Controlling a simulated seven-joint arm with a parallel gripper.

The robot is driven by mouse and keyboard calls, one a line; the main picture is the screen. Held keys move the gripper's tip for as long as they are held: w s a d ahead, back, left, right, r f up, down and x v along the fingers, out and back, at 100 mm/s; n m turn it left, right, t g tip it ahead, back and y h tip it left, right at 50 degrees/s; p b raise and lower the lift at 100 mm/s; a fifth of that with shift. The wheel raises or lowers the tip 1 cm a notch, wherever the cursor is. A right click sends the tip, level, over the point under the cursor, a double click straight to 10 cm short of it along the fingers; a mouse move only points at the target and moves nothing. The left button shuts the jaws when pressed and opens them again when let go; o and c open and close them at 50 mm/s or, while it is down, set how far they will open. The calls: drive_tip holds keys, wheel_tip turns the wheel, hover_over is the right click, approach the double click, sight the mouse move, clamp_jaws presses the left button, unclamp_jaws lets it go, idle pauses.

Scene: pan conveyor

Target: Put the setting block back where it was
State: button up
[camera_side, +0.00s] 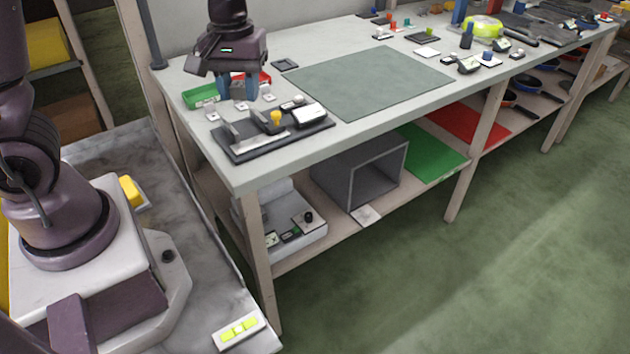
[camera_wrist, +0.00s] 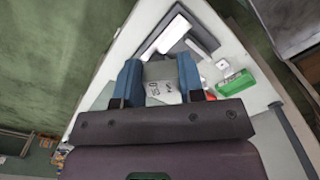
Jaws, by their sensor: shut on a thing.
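My gripper (camera_side: 237,88) has blue fingers and is low over the left end of the workbench, between a green bin and a red bin. In the wrist view my gripper (camera_wrist: 160,83) is shut on a pale grey block (camera_wrist: 160,72) with dark printed marks on its lower part; I take it to be the setting block. The marks are too small to read. In the side view the fingers hide the block, and I cannot tell whether it touches the bench.
A dark fixture tray (camera_side: 232,153) with a yellow knob and a white box stands in front of my gripper. The green bin (camera_side: 200,98) and red bin (camera_side: 265,77) flank it. Small white plates (camera_side: 212,116) lie nearby. A grey-green mat (camera_side: 365,82) to the right is clear.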

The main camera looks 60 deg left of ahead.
drive_tip(key=w+d+f+m, duration=0.4)
drive_tip(key=w+d+m, duration=0.1)
drive_tip(key=d+m, duration=0.3)
drive_tip(key=shift+d+m, duration=0.15)
drive_tip(key=shift+m, duration=0.75)
